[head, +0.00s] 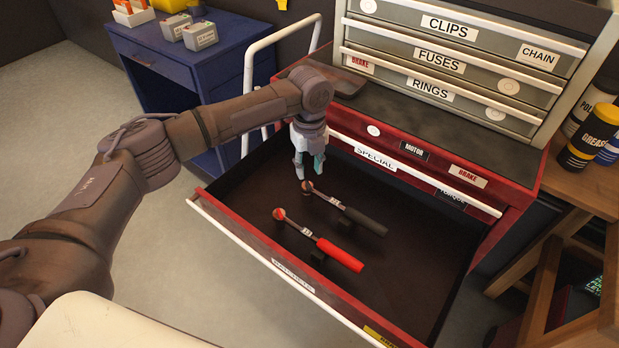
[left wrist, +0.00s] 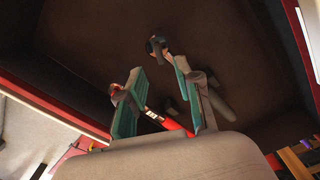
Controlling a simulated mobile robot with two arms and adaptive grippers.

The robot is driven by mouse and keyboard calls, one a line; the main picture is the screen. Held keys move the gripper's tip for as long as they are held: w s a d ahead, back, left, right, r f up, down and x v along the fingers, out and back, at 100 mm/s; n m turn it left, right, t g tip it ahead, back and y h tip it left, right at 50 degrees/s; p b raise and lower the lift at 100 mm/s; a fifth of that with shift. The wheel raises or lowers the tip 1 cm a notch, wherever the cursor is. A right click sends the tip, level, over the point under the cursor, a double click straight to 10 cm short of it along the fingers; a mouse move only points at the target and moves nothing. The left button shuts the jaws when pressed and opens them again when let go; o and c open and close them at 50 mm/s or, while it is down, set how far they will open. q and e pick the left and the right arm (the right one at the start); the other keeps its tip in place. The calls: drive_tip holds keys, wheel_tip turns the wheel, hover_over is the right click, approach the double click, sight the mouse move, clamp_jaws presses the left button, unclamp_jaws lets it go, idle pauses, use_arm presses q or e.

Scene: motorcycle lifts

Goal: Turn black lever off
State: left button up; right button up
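The black lever (head: 364,220) lies in the open red drawer, its black handle toward the lower right and its reddish round end (head: 307,187) toward the upper left. The red lever (head: 340,254) lies in front of it, roughly parallel. My left gripper (head: 309,172) points down just above the black lever's round end, apparently apart from it. In the left wrist view its teal fingers (left wrist: 160,93) are spread with nothing clearly held. There the black lever's end (left wrist: 156,45) shows beyond the fingertips; the rest is partly hidden by a finger. My right gripper is not in view.
The drawer's front edge (head: 273,262) and red side walls enclose the levers. Above stands the chest with labelled drawers (head: 448,55). A blue cart (head: 190,85) with a white handle is at the left. Grease bottles (head: 588,142) stand on a wooden bench at the right.

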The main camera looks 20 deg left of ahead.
sight(309, 185)
use_arm(q)
drive_tip(key=shift+f, duration=2.6)
clamp_jaws()
